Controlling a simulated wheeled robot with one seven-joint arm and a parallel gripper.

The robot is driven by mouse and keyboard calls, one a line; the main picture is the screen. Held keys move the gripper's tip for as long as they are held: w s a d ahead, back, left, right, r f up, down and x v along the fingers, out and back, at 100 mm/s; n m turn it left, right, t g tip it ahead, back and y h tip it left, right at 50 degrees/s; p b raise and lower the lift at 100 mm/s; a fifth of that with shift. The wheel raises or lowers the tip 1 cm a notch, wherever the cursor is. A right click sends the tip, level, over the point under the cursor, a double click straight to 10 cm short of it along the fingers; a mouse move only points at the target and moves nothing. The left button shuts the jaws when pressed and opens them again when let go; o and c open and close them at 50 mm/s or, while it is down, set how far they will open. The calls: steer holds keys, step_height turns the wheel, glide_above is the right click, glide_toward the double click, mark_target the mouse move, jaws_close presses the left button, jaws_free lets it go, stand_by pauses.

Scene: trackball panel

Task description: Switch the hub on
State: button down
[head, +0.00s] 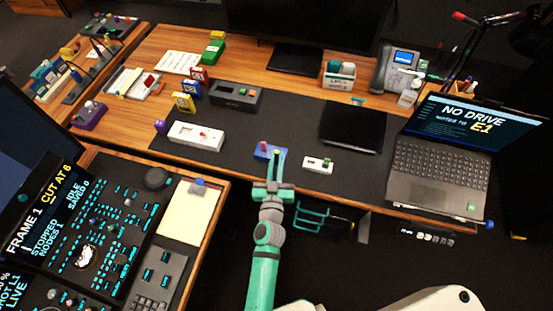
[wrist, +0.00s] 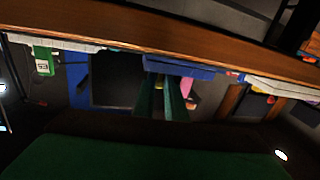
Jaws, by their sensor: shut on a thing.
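A small blue box (head: 262,151) with a reddish knob sits near the front edge of the dark desk mat. It also shows in the wrist view (wrist: 180,68), which looks upside down. My gripper (head: 276,158) is at the right part of this box. In the wrist view its green fingers (wrist: 164,88) are close together against the box, shut on a small part that they mostly hide. A small white box (head: 318,163) with a green part stands just right of it. No readable label tells me which box is the hub.
A laptop (head: 440,165) and a black tablet (head: 352,127) are on the right. The mat behind the blue box is clear.

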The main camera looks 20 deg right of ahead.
mark_target(278, 151)
steer(key=shift+w+d+r+g+y, duration=0.15)
steer(key=shift+r+g+y, duration=0.15)
steer(key=shift+g, duration=0.3)
steer(key=shift+w+d+r+g+y, duration=0.1)
steer(key=shift+r+g+y, duration=0.1)
steer(key=shift+g+y, duration=0.3)
steer(key=shift+w+r+m+g+y, duration=0.3)
steer(key=shift+r+g+y, duration=0.1)
steer(key=shift+g, duration=0.6)
steer(key=shift+w+d+r+g+y, duration=0.15)
steer(key=shift+g+y, duration=0.15)
steer(key=shift+g, duration=0.25)
steer(key=shift+w+d+g+y, duration=0.15)
steer(key=shift+g+y, duration=0.15)
steer(key=shift+g, duration=0.65)
steer(key=shift+w+d+g+y, duration=0.1)
steer(key=shift+g+y, duration=0.2)
steer(key=shift+y, duration=0.1)
steer(key=shift+m, duration=0.3)
steer(key=c, duration=1.8)
jaws_free()
